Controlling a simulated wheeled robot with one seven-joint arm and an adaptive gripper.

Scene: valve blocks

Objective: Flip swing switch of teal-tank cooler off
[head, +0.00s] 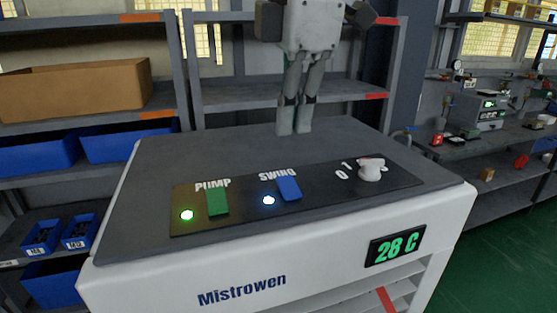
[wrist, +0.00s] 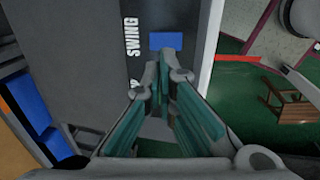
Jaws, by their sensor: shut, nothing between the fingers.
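The cooler (head: 150,170) is a white unit with a grey top, marked Mistrowen. Its black control panel (head: 240,212) carries a blue swing switch (head: 289,189) under the SWING label, with a lit bluish-white lamp (head: 269,200) beside it. The blue switch also shows in the wrist view (wrist: 166,41), just beyond my fingertips. My gripper (head: 294,131) is shut and empty, pointing down over the rear of the cooler top in the head view. In the wrist view my gripper (wrist: 165,62) hides part of the panel. I see no tank in the head view.
A green pump switch (head: 217,201) with a lit green lamp (head: 187,215) sits left of the blue switch. A white knob (head: 371,170) is on the right. Shelves with blue bins (head: 128,144) and a cardboard box (head: 75,90) stand behind.

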